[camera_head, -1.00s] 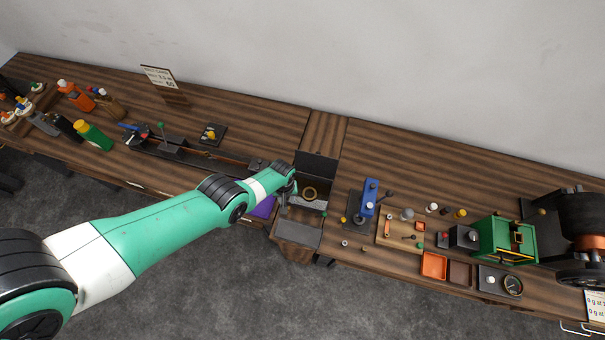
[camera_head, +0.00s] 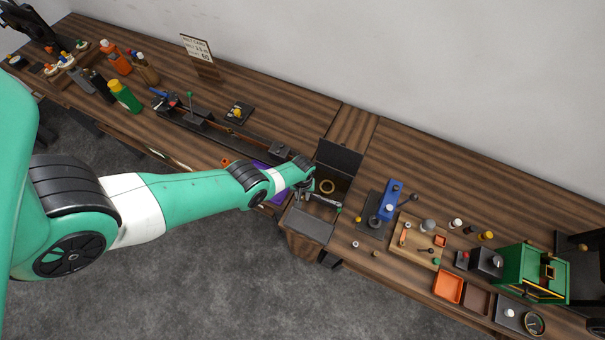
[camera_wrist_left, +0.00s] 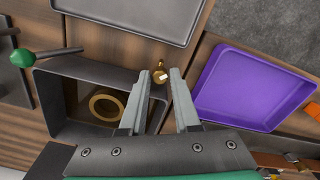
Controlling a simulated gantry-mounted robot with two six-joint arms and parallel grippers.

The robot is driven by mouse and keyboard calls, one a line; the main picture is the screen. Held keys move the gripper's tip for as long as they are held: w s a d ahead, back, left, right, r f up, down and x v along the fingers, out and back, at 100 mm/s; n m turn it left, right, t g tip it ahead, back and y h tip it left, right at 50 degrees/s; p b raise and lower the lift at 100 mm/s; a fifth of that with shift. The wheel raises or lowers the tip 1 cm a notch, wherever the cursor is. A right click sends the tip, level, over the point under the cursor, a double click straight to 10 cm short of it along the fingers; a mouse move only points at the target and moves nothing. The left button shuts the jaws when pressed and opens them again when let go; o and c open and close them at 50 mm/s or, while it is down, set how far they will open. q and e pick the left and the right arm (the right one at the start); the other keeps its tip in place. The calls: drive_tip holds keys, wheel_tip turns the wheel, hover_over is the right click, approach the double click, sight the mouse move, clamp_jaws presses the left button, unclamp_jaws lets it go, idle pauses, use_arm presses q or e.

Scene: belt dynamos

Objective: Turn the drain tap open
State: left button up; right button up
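A small brass fitting (camera_wrist_left: 161,65), which looks like the drain tap, sits beside the wall of a dark open box (camera_wrist_left: 58,108) in the left wrist view. My left gripper (camera_wrist_left: 159,73) is open, its two fingertips on either side of the fitting; I cannot tell whether they touch it. In the head view my left gripper (camera_head: 304,189) is at the left side of the box, and the arm hides the fitting. A brass ring (camera_wrist_left: 107,104) lies inside the box and also shows in the head view (camera_head: 327,186). My right gripper is not in view.
A grey tray (camera_wrist_left: 140,12) and a purple tray (camera_wrist_left: 250,88) lie close to the gripper. A blue device (camera_head: 390,200) stands right of the box.

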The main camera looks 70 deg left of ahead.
use_arm(q)
clamp_jaws()
drive_tip(key=shift+m, duration=0.3)
drive_tip(key=m, duration=0.4)
drive_tip(key=shift+m, duration=2.1)
drive_tip(key=shift+o, duration=1.1)
unclamp_jaws()
